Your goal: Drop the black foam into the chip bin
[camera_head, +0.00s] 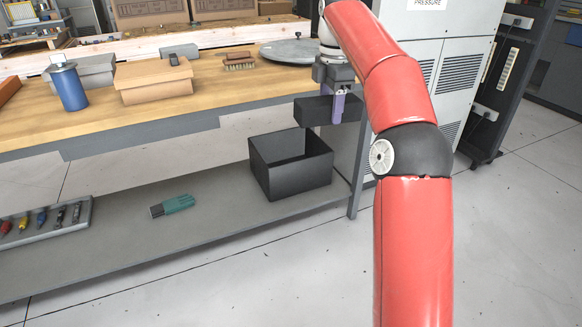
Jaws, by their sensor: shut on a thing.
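The black foam (311,112) is a dark rectangular block held level in the air by the right end of the workbench. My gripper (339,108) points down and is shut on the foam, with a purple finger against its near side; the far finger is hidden. The chip bin (301,184) is a black, open-topped box on the bench's lower shelf. It sits below the foam in the picture, with a small gap between them. The part of the bin's inside that shows looks empty; its floor is mostly hidden.
The workbench top (225,88) holds a blue can (69,88), a cardboard box (153,84), a brush (239,62) and a round grey plate (291,51). The lower shelf (225,220) has a teal glove (174,206) and a tool tray (88,222). A grey cabinet (455,60) stands right.

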